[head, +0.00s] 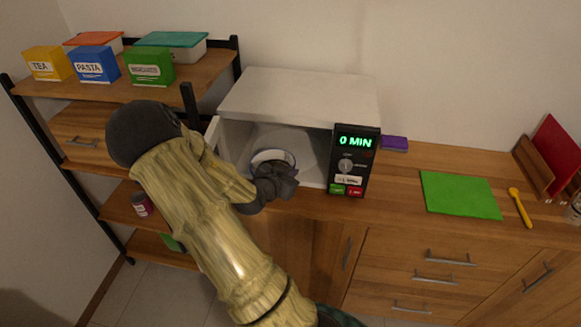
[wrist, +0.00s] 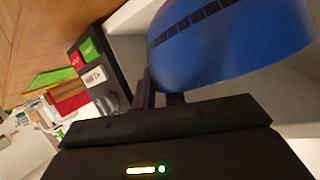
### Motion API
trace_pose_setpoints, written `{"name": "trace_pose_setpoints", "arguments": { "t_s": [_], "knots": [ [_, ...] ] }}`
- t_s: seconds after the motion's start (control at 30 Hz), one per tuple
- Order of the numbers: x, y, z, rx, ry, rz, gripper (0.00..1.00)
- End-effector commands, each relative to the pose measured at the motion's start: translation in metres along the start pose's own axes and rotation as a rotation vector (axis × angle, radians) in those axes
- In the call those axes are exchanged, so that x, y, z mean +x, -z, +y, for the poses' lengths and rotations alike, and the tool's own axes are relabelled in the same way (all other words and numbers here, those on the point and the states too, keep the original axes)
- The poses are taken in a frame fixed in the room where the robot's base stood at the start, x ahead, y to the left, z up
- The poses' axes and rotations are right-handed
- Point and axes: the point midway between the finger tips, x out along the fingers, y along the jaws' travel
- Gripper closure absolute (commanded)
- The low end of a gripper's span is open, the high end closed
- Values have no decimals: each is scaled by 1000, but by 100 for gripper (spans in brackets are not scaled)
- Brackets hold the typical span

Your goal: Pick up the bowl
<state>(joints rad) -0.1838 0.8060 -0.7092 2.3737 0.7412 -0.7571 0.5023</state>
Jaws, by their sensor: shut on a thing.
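The bowl (wrist: 228,42) is blue with a dark band of small marks in the wrist view, where it fills the upper right. In the head view the bowl (head: 273,157) shows a pale rim, just inside the open front of the microwave (head: 297,97), over the round turntable (head: 296,143). My gripper (head: 277,181) is at the near side of the bowl and is shut on its edge. The fingers (wrist: 160,94) also show against the bowl in the wrist view. I cannot tell whether the bowl touches the turntable. My gripper hides part of it.
The microwave's control panel (head: 350,160), reading 0 MIN, stands close right of my gripper. A green mat (head: 460,194) and a yellow spoon (head: 520,207) lie on the counter at right. The shelf at left holds tea, pasta and other boxes.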

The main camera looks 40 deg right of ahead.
Motion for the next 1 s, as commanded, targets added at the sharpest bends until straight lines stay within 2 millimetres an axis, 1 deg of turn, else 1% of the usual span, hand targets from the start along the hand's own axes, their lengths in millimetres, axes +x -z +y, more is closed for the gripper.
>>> {"name": "trace_pose_setpoints", "arguments": {
  "t_s": [0.13, 0.4, 1.0],
  "knots": [
    [-9, -3, 1, 3, -2, 1, 100],
    [-17, -6, 4, 5, -7, 2, 100],
    [-19, -6, 4, 5, -8, 3, 100]
  ]
}}
